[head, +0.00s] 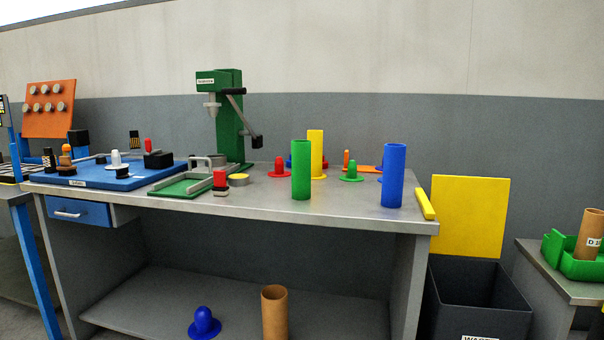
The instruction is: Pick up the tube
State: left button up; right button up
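Several tubes are in the head view, and I cannot tell which one the task means. A green tube (301,172) stands upright on the grey workbench (345,212). A yellow tube (316,145) stands behind it, partly hidden by it. A blue tube (393,176) stands upright further right, near the bench's right end. A brown tube (274,313) stands below, at the lower shelf, with its bottom cut off by the picture edge. Another brown tube (589,236) leans in a green bin (555,250) at the far right. Neither of my grippers is in view.
A green press (229,120) stands at the back of the bench. Red (280,168), green (352,173) and blue (204,324) flanged plugs are about. A blue board (105,178) with small parts lies left. A dark waste bin (475,300) with a yellow panel (470,215) stands right.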

aim_at(300, 148)
jog(key=i+z, duration=0.3)
jog(key=i, duration=0.25)
jog(key=i+j+z, duration=0.1)
jog(key=i+z, duration=0.2)
jog(key=i, duration=0.25)
